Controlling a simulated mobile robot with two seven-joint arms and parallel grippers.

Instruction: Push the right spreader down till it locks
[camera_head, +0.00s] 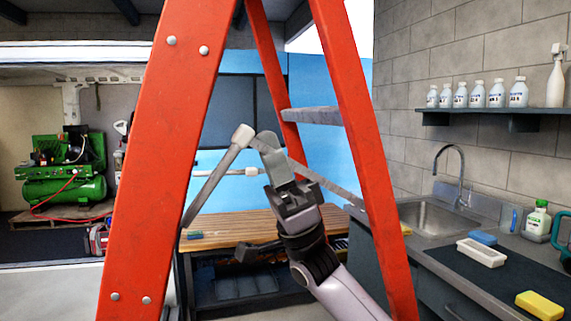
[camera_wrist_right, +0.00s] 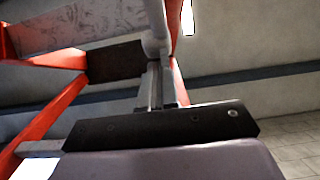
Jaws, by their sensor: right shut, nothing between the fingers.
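The red stepladder (camera_head: 160,150) stands close in front of me. A grey spreader (camera_head: 207,186) with a pale middle joint (camera_head: 243,135) bends upward like an upside-down V between its rails. My right gripper (camera_head: 268,143) is shut and empty, its tip just right of this joint and in front of the spreader's right bar. I cannot tell whether it touches. In the wrist view the shut fingers (camera_wrist_right: 155,88) point up toward a pale rounded part (camera_wrist_right: 156,35), probably the spreader. A second pale bar (camera_head: 212,176) lies nearly level farther back. My left gripper is out of view.
Behind the ladder is a wooden-topped workbench (camera_head: 225,232). To the right are a sink (camera_head: 425,217) and a counter with a yellow sponge (camera_head: 540,304), below a shelf (camera_head: 490,113) of bottles. A green compressor (camera_head: 62,175) stands far left. The ladder's rails flank my right arm.

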